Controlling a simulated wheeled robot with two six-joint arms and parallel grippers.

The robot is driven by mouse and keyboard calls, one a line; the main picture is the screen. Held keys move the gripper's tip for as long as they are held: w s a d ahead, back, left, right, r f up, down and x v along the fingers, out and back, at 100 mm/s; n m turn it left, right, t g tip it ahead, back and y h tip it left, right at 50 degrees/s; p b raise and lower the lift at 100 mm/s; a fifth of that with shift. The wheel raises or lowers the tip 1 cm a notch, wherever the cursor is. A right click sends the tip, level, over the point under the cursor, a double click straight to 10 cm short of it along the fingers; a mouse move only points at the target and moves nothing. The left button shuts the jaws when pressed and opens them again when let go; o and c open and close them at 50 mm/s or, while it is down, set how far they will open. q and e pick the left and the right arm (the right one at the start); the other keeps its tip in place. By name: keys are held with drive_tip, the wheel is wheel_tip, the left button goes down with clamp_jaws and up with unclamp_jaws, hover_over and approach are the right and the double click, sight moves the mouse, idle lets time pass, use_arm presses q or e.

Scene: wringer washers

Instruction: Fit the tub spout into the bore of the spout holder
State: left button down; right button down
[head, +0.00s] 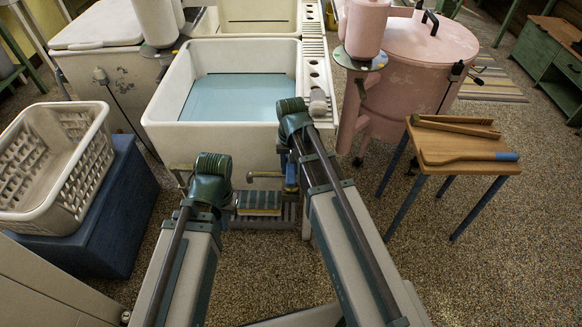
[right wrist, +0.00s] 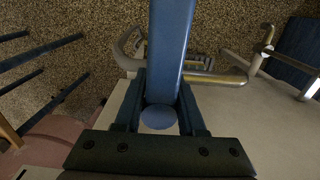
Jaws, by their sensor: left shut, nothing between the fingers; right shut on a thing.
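My right gripper (head: 290,184) is in front of the white tub, low at its front wall. In the right wrist view its fingers (right wrist: 160,108) are shut on a blue bar (right wrist: 170,50) with a round end. A metal pipe (right wrist: 215,77) with a bend sticks out sideways behind the bar; they look like one piece, the tub spout. In the head view the pipe (head: 265,175) points left from the gripper. My left gripper (head: 228,206) is shut and empty, left of it and apart. I cannot make out the spout holder or its bore for sure.
The white tub (head: 160,122) holds blue water. A pink washer (head: 410,95) and a small wooden table (head: 480,180) stand right; a basket (head: 60,165) on a blue box (head: 125,215) stands left.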

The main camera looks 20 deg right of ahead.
drive_tip(key=shift+s+f+b, duration=0.1)
drive_tip(key=shift+f+b, duration=0.65)
drive_tip(key=shift+b, duration=0.05)
idle(1.1)
idle(0.3)
unclamp_jaws()
idle(0.4)
drive_tip(key=shift+r, duration=0.15)
idle(0.4)
drive_tip(key=shift+r+p, duration=3.4)
drive_tip(key=shift+p, duration=0.2)
